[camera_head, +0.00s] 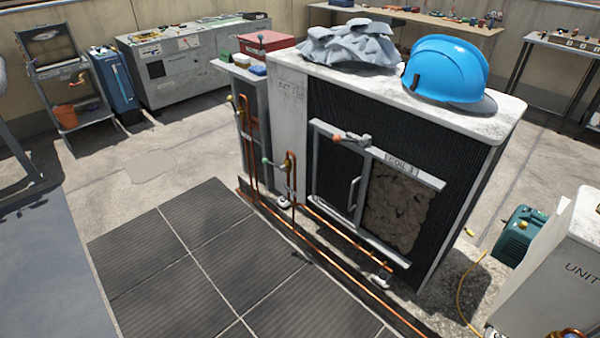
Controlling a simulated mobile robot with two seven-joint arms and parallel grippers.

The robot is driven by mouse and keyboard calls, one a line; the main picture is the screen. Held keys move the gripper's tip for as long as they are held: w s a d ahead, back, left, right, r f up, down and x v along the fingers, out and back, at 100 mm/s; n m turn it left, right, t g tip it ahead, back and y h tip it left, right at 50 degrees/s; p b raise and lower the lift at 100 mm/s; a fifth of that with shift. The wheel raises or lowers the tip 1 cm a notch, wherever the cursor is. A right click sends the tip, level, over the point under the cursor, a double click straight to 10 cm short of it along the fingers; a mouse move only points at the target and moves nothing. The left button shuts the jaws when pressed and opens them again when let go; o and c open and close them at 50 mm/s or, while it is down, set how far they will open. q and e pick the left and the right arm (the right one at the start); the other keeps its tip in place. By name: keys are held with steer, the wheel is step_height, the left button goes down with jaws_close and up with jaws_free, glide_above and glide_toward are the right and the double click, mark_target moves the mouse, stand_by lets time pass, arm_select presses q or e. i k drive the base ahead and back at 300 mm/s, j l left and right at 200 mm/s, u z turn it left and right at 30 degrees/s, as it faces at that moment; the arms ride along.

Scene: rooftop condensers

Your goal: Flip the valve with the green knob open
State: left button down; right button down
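A valve with a small green knob (266,161) is on the copper pipework at the near left corner of the condenser cabinet (287,120). Its brass and copper body (288,163) is just right of the knob. The valve is small here, and I cannot tell its exact handle angle. Another valve with a yellowish knob (230,99) is on the pipes further left. Neither of my grippers is in view.
A blue hard hat (446,70) and a crumpled grey cloth (348,44) lie on the cabinet top. Copper pipes (345,262) run low along its front. Dark floor mats (205,262) in front are clear. A second unit (558,270) stands at right.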

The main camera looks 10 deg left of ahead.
mark_target(265, 160)
steer(key=i+j, duration=0.2)
steer(key=j, duration=0.15)
steer(key=i+j, duration=0.2)
steer(key=j, duration=0.2)
steer(key=i+j, duration=0.15)
steer(key=j, duration=0.2)
steer(key=i+j, duration=0.2)
steer(key=j, duration=0.2)
steer(key=i+j, duration=0.2)
steer(key=j, duration=0.15)
steer(key=i+j, duration=0.2)
steer(key=j, duration=0.2)
steer(key=i+j, duration=0.15)
steer(key=j, duration=0.2)
steer(key=i+j, duration=0.2)
steer(key=j, duration=0.2)
